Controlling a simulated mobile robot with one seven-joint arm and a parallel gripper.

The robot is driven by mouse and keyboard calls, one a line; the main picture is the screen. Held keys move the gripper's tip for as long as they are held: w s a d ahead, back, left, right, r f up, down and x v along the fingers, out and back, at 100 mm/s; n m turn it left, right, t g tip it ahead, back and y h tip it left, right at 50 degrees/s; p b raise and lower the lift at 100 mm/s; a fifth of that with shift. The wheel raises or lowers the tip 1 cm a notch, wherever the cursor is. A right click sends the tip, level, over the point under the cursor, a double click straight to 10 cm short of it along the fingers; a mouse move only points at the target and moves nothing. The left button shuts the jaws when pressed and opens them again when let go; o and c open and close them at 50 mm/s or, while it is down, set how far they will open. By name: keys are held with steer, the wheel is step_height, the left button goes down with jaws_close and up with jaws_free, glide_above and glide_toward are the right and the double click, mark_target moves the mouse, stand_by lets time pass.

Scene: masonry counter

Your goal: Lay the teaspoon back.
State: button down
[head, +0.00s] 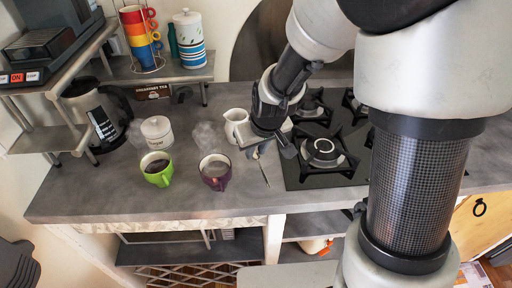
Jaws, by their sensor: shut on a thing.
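My gripper (258,148) is over the grey counter (110,195), between the white creamer jug and the black hob. It is shut on the teaspoon (264,174), a thin, slim shape that slants down from the fingers toward the counter's front. The fingertips and the upper end of the spoon are small and partly hidden by the gripper. I cannot tell whether the spoon's lower end touches the counter. To the left stand a purple cup (215,182) and a green cup (157,178), both with dark drink and faint steam.
The white jug (235,121) is close left of my gripper. The hob (325,176) with raised burner grates is close right. The counter's front left is clear.

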mark_target(257, 158)
steer(key=shift+f+b, duration=1.65)
steer(key=shift+f, duration=0.6)
steer(key=c, duration=0.9)
jaws_free()
steer(key=shift+r, duration=0.15)
steer(key=shift+r+p, duration=0.95)
steer(key=shift+r, duration=0.3)
steer(key=shift+r, duration=0.15)
steer(key=shift+r+p, duration=2.2)
steer(key=shift+r, duration=0.75)
